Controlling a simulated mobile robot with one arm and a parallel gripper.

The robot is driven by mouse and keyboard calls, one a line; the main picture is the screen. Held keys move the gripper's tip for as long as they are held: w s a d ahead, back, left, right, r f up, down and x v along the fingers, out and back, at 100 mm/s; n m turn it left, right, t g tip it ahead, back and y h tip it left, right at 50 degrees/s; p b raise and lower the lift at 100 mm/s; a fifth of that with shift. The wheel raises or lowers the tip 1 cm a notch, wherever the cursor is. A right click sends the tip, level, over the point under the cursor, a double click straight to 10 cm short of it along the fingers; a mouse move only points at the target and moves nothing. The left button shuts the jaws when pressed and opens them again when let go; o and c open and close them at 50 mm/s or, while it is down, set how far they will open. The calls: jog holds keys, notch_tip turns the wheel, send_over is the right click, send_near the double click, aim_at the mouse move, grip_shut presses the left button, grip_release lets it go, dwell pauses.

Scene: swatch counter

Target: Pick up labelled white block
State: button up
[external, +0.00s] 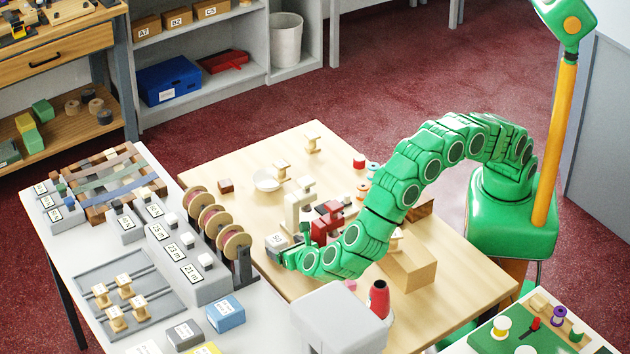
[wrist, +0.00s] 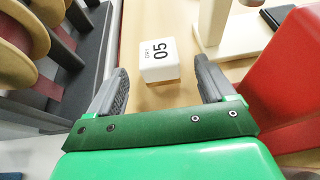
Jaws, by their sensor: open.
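The labelled white block (wrist: 158,61) sits on the wooden table, its top printed "DRY" and "05". In the external view the block (external: 275,244) is at the table's left side, just by the tip of my green arm. My gripper (wrist: 161,68) is open, with one dark finger to the left of the block and one to the right. The block appears between and slightly beyond the fingertips, with visible gaps on both sides. In the external view my gripper (external: 291,254) is small and partly hidden by the arm.
A cream stand (external: 297,215) and a red machine (external: 327,224) are close on the other side. The grey-white counter (external: 60,255) carries several labelled blocks. Bare tabletop lies toward the back left.

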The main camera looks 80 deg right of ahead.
aim_at(275, 241)
jog(key=shift+x, duration=3.3)
jog(key=shift+w+r, duration=0.1)
jog(key=shift+c, duration=0.3)
jog(key=c, duration=1)
